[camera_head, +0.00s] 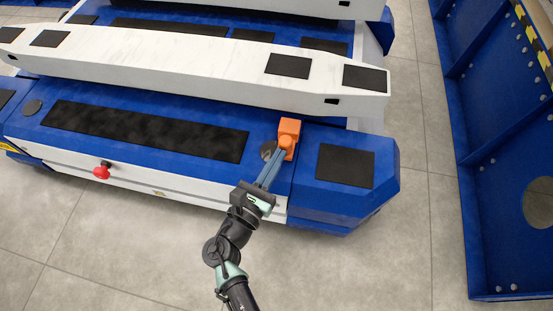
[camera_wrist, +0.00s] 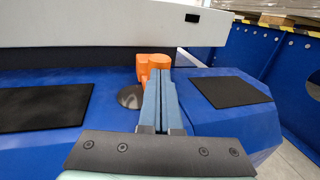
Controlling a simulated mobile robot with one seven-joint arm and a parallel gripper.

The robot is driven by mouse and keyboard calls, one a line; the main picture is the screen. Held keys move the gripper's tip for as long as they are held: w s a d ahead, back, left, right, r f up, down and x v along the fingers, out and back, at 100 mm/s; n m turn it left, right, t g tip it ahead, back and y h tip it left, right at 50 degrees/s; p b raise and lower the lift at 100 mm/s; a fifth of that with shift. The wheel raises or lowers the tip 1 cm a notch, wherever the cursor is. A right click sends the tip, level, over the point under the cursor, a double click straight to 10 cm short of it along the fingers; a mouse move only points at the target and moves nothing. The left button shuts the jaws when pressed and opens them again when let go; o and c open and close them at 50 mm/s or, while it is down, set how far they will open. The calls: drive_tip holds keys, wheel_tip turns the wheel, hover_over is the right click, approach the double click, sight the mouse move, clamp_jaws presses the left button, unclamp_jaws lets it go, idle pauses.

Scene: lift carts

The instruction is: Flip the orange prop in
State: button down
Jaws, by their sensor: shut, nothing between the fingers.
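The orange prop (camera_head: 289,130) stands on the blue deck of the lift cart (camera_head: 262,180), just in front of the white raised beam (camera_head: 180,55). It also shows in the wrist view (camera_wrist: 153,65), partly hidden behind my fingers. My gripper (camera_head: 277,160) is shut and empty, with its fingertips at the front side of the prop. In the wrist view the fingertips (camera_wrist: 160,75) overlap the prop's lower part. I cannot tell whether they touch it. A round dark disc (camera_wrist: 131,96) lies on the deck left of the fingers.
Black pads (camera_head: 345,166) lie flat on the deck on both sides of the prop. A red knob (camera_head: 102,171) sticks out of the cart's front. A blue frame (camera_head: 500,150) stands at the right. Grey tiled floor (camera_head: 420,240) is clear between them.

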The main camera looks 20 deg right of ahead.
sight(282, 139)
drive_tip(key=w+d, duration=0.1)
drive_tip(key=w, duration=0.1)
drive_tip(key=w+d, duration=0.2)
drive_tip(key=shift+w+b, duration=0.2)
drive_tip(key=shift+b, duration=0.1)
drive_tip(key=shift+w, duration=0.1)
drive_tip(key=shift+r, duration=0.1)
